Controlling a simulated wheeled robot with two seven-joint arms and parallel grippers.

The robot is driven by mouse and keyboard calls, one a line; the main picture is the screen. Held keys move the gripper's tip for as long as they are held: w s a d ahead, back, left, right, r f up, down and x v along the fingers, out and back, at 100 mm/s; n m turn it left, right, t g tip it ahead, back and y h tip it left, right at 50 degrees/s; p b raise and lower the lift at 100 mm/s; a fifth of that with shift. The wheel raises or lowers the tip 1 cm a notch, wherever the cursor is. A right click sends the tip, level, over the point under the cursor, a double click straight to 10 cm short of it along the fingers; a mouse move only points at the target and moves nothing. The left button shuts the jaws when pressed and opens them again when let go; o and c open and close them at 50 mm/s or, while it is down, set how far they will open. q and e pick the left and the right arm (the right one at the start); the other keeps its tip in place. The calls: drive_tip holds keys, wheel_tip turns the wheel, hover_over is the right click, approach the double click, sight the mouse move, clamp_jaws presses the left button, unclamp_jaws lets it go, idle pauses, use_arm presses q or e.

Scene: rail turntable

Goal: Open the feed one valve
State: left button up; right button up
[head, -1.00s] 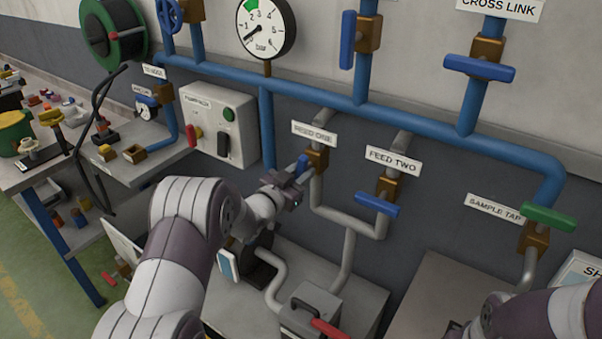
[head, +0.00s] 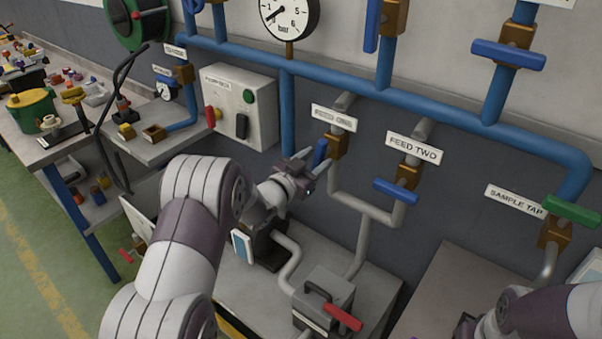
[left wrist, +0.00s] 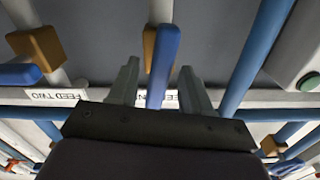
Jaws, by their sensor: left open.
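The feed one valve has a brass body (head: 338,146) and a blue lever (head: 320,151) below a blurred label (head: 334,117). In the left wrist view the blue lever (left wrist: 164,62) lies roughly along its pipe. My left gripper (head: 305,167) is open at this lever. In the left wrist view the lever stands between the two spread fingers of the gripper (left wrist: 159,88), with visible gaps on both sides. My right forearm enters at the lower right of the head view, and its gripper is outside the frame.
The feed two valve's blue lever (head: 396,191) sits crosswise just to the right. A sample tap with a green lever (head: 571,209) is farther right. A pump box (head: 241,105) is on the wall to the left. A grey box with a red handle (head: 342,318) stands below.

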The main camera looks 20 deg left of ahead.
use_arm(q)
drive_tip(key=b+v, duration=0.1)
drive_tip(key=v, duration=1)
drive_tip(key=shift+b, duration=0.35)
drive_tip(key=shift+d, duration=0.1)
